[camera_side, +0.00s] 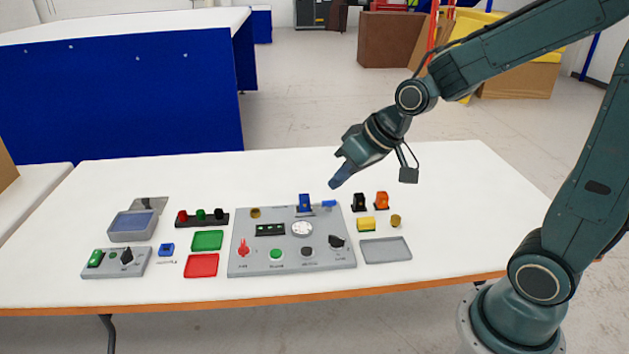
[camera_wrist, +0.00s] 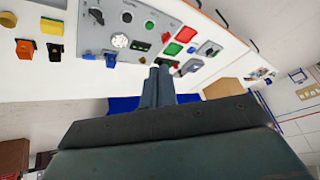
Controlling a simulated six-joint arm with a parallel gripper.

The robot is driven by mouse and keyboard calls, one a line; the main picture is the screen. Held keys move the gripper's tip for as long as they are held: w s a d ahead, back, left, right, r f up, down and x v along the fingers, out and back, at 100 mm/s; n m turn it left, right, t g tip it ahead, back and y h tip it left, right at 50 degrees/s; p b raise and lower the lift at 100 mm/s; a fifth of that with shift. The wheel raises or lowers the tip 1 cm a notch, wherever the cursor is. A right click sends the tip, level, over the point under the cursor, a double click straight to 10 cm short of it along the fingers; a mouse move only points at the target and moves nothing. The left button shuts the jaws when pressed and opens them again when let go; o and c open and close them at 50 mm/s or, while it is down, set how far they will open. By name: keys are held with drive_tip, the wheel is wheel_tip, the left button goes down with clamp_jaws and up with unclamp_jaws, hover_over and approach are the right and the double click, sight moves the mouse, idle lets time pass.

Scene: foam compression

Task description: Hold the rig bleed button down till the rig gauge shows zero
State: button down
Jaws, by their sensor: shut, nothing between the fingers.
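The grey rig panel (camera_side: 290,263) lies on the white table and carries a round white gauge (camera_side: 301,229); the gauge also shows in the wrist view (camera_wrist: 120,41). Its reading is too small to make out. On the panel's near side are a green button (camera_side: 275,254) and a dark round button (camera_side: 307,252). Their labels are too small to read, so I cannot tell which is the bleed button. My gripper (camera_side: 336,183) is shut and empty, apart from the panel, above and beyond its far right corner. Its closed fingers show in the wrist view (camera_wrist: 158,85).
The panel also bears a red lever (camera_side: 243,248), a black knob (camera_side: 336,241) and an upright blue part (camera_side: 305,202). Black (camera_side: 359,202) and orange (camera_side: 381,200) pieces stand right of it. Green (camera_side: 207,240) and red (camera_side: 201,265) trays lie left. The table's far side is clear.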

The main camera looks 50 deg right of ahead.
drive_tip(key=w+d+f+m+y, duration=0.1)
drive_tip(key=w+f, duration=0.5)
drive_tip(key=m+t, duration=0.2)
drive_tip(key=m, duration=0.1)
hover_over(311, 251)
wheel_tip(311, 251, down, 10)
drive_tip(key=shift+f, duration=0.1)
drive_tip(key=shift+f, duration=4.25)
